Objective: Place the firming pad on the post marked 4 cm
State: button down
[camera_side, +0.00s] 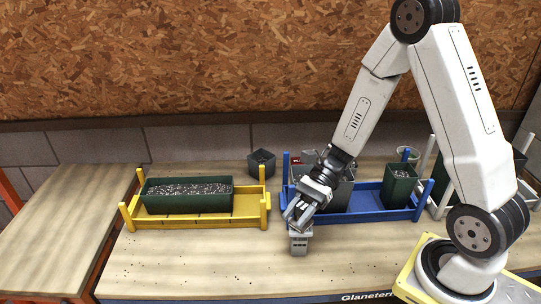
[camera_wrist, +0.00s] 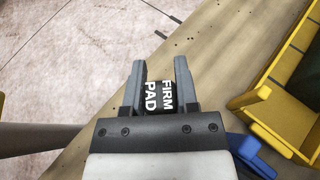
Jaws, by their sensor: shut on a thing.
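My gripper (camera_side: 298,217) is shut on the firming pad (camera_side: 299,242), a small grey block that hangs below the fingers at the front of the blue tray. In the wrist view the pad's black top (camera_wrist: 159,97), lettered FIRM PAD, sits between the two grey fingers. I cannot tell whether the pad touches the bench. Upright posts stand at the corners of the yellow tray (camera_side: 240,219) and the blue tray (camera_side: 345,217). No 4 cm mark is readable in either view, so I cannot tell which post bears it.
A long dark green planter (camera_side: 187,204) filled with speckled soil sits in the yellow tray. A green pot (camera_side: 399,188) stands in the blue tray, beside a grey container partly behind my arm. A dark empty pot (camera_side: 262,165) stands behind. The bench front is mostly clear, with crumbs.

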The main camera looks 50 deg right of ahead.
jog(key=shift+c, duration=1.8)
grip_release()
jog(key=shift+r, duration=0.15)
jog(key=v, duration=1.2)
